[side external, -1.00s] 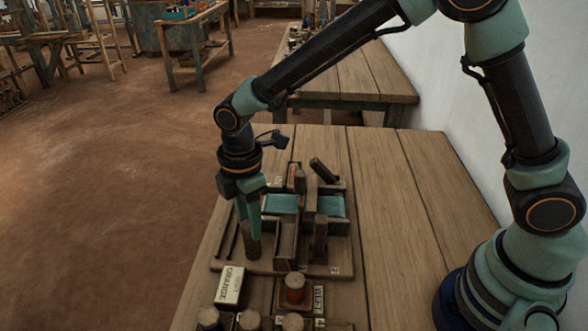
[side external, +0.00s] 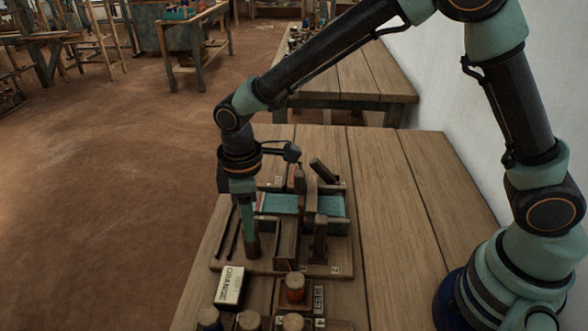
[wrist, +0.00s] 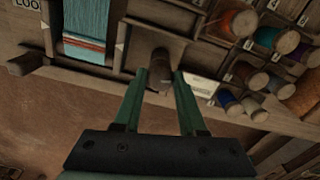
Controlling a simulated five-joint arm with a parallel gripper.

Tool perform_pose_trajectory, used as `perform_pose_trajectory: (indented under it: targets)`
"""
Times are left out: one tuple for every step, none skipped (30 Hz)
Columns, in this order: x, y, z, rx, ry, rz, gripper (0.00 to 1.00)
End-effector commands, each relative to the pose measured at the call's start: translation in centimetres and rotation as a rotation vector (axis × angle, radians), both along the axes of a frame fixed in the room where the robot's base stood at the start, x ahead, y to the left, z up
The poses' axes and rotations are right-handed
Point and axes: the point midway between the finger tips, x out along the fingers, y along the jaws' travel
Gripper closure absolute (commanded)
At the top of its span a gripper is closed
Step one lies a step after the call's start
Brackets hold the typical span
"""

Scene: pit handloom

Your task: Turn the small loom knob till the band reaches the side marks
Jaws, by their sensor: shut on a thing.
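The small loom knob (wrist: 160,64) is a dark brown wooden peg between my gripper's two green fingers (wrist: 159,78) in the wrist view. My gripper is shut on it. In the side view, my gripper (side external: 248,230) points straight down onto the knob (side external: 252,249) at the loom's near left corner. The teal cloth (wrist: 87,15) carries an orange-red band (wrist: 84,43) near its lower end. A pale side mark (wrist: 120,47) lies right of the cloth, roughly level with the band.
Spools of coloured thread (wrist: 237,22) sit in compartments beside the loom. A white ORANGE box (side external: 230,286) and a rust-coloured spool (side external: 295,288) stand just in front of it. The table's right side (side external: 400,230) is clear.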

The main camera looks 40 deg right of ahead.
Motion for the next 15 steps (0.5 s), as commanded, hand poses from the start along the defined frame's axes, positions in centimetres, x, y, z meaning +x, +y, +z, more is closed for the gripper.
perform_pose_trajectory:
  targets:
    - [0.00, 0.01, 0.16, 0.000, 0.000, -0.002, 1.00]
    - [0.00, 0.01, 0.16, 0.000, 0.000, -0.003, 1.00]
    - [0.00, 0.01, 0.16, 0.000, 0.000, -0.004, 1.00]
    - [0.00, 0.01, 0.16, 0.000, 0.000, -0.004, 1.00]
    - [0.00, 0.01, 0.17, 0.000, 0.000, -0.004, 1.00]
    - [0.00, 0.01, 0.17, 0.000, 0.000, -0.004, 1.00]
    - [0.00, 0.01, 0.17, 0.000, 0.000, -0.003, 1.00]
    - [0.00, 0.01, 0.17, 0.000, 0.000, -0.003, 1.00]
    - [0.00, 0.01, 0.17, 0.000, 0.000, -0.003, 1.00]
    - [0.00, 0.01, 0.17, 0.000, 0.000, -0.003, 1.00]
    - [0.00, 0.01, 0.18, 0.000, 0.000, -0.003, 1.00]
    - [0.00, 0.01, 0.18, 0.000, 0.000, -0.003, 0.44]
    - [0.00, 0.01, 0.17, 0.000, 0.000, -0.003, 0.33]
    - [0.00, 0.01, 0.16, 0.000, 0.000, -0.002, 0.30]
    - [0.00, 0.01, 0.14, 0.000, 0.000, -0.002, 0.30]
